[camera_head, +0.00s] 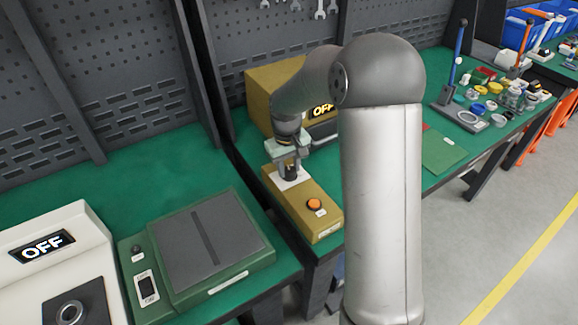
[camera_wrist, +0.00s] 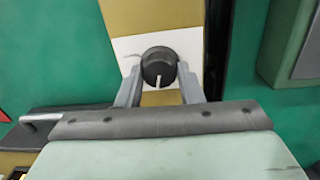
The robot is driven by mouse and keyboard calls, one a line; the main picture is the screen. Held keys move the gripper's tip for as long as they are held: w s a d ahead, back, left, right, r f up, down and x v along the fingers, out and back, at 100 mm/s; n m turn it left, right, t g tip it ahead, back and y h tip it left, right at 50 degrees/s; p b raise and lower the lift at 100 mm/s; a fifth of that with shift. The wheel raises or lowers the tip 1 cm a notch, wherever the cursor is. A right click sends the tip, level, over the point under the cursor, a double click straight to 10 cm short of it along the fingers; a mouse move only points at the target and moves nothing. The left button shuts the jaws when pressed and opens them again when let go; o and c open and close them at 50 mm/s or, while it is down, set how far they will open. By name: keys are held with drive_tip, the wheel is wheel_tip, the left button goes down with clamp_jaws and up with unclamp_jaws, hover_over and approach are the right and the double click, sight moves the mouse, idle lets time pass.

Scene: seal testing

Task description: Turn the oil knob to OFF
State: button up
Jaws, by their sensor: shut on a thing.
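The oil knob (camera_wrist: 159,66) is a round black knob with a white pointer mark, on a white label plate (camera_wrist: 127,45) of a tan control box. In the wrist view the pointer mark faces the gripper's palm. My gripper (camera_wrist: 159,80) has one finger on each side of the knob and is shut on it. In the head view my gripper (camera_head: 290,160) comes down over the knob (camera_head: 291,172) on the tan box (camera_head: 312,224), and partly hides it. An orange button (camera_head: 314,204) sits on the same box, nearer the front.
A tan machine (camera_head: 262,92) with an "OFF" display (camera_head: 322,110) stands behind, partly covered by my arm. A green box with a dark plate (camera_head: 208,240) and a white machine (camera_head: 60,240) stand on the left bench. A green sheet (camera_head: 443,150) lies right of my arm.

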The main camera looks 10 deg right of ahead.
sight(287, 171)
drive_tip(key=shift+r+n, duration=0.1)
drive_tip(key=shift+n, duration=1.5)
drive_tip(key=o, duration=1)
drive_tip(key=shift+c, duration=0.2)
wheel_tip(287, 171, up, 17)
drive_tip(key=shift+s+a+r, duration=0.2)
drive_tip(key=shift+s+a, duration=0.05)
drive_tip(key=shift+a, duration=0.1)
drive_tip(key=s+f+m, duration=0.3)
drive_tip(key=s+f, duration=0.1)
drive_tip(key=s, duration=1)
drive_tip(key=s+f+m, duration=0.2)
drive_tip(key=s+f, duration=0.3)
drive_tip(key=s, duration=0.9)
drive_tip(key=shift+s+f+m+y, duration=0.15)
drive_tip(key=shift+s+m+y, duration=0.1)
drive_tip(key=shift+m+y, duration=0.15)
